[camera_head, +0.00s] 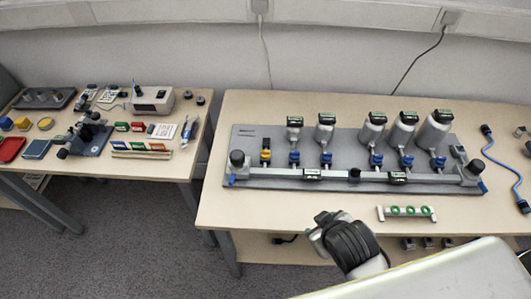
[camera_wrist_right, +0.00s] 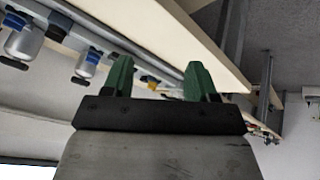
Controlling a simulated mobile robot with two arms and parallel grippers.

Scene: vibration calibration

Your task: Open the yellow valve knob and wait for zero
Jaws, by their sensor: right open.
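The yellow valve knob (camera_head: 265,156) sits on the grey panel (camera_head: 245,138) at the left end of a row of valves. The other valves in the row have blue knobs (camera_head: 376,160). The digital displays on the panel are too small to read. My right gripper (camera_wrist_right: 157,72) is open, with its two green fingers apart and nothing between them. A small yellow patch, probably the yellow valve knob (camera_wrist_right: 150,80), shows far off between the fingers. In the head view my right arm comes in at the bottom, in front of the table, and its fingers cannot be made out. My left gripper is not in view.
Several metal vessels (camera_head: 372,130) stand along the panel. A green-ringed holder (camera_head: 407,212) lies near the front edge of the right table (camera_head: 300,215). A blue cable (camera_head: 500,165) lies at the right. A second table (camera_head: 170,172) with trays and boxes stands left, across a gap.

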